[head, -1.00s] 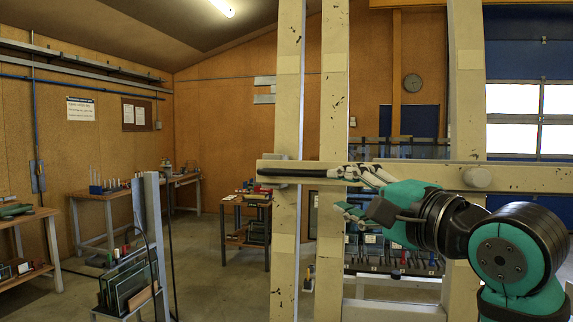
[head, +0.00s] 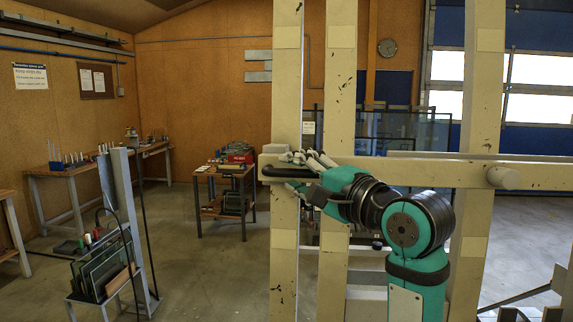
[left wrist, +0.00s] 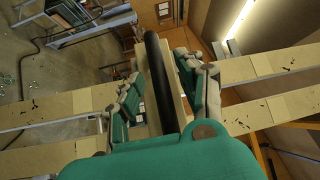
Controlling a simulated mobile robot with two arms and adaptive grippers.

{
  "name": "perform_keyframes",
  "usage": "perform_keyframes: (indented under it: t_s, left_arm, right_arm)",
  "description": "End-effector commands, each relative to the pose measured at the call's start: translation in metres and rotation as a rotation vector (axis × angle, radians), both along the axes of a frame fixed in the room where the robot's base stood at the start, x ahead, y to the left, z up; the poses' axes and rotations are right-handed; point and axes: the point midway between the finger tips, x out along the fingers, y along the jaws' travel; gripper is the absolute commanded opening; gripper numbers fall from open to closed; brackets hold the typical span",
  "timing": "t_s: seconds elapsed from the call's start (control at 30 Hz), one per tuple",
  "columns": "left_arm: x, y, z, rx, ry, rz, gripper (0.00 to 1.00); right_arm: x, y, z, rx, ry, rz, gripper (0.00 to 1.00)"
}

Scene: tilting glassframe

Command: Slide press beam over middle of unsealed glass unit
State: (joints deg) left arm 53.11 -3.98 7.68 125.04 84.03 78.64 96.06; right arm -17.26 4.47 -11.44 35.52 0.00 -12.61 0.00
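The press beam (head: 420,173) is a long cream bar lying level across the upright posts of the tilting frame. A black handle (head: 288,172) sticks out near its left end, and a round knob (head: 503,178) sits farther right. My left gripper (head: 308,170) is at the handle. In the left wrist view the black handle (left wrist: 158,80) runs between my spread fingers (left wrist: 165,88), with gaps showing on both sides. I cannot make out the unsealed glass unit with certainty. My right gripper is not in view.
The cream posts (head: 286,120) stand upright behind the beam. A rack with glass panes (head: 103,272) is at lower left. A small table (head: 222,190) stands behind, and a workbench (head: 75,172) runs along the left wall. The floor between them is clear.

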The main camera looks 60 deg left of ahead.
Motion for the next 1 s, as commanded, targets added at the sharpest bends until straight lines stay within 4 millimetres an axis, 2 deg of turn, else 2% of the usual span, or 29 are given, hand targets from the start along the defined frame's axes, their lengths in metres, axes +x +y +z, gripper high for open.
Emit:
perform_keyframes:
  t_s: [0.27,0.57,1.0]
  left_arm:
    - [0.0003,0.0004,-0.0004,0.0,0.0,0.0,0.38]
    - [0.0002,0.0005,-0.0006,-0.001,0.001,0.0,0.0]
    - [0.0004,0.0006,-0.0032,-0.005,-0.001,0.002,0.0]
  right_arm:
    - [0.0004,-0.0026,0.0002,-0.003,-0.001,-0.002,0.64]
    - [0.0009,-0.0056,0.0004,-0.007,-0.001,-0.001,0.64]
    - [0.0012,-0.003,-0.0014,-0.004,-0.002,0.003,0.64]
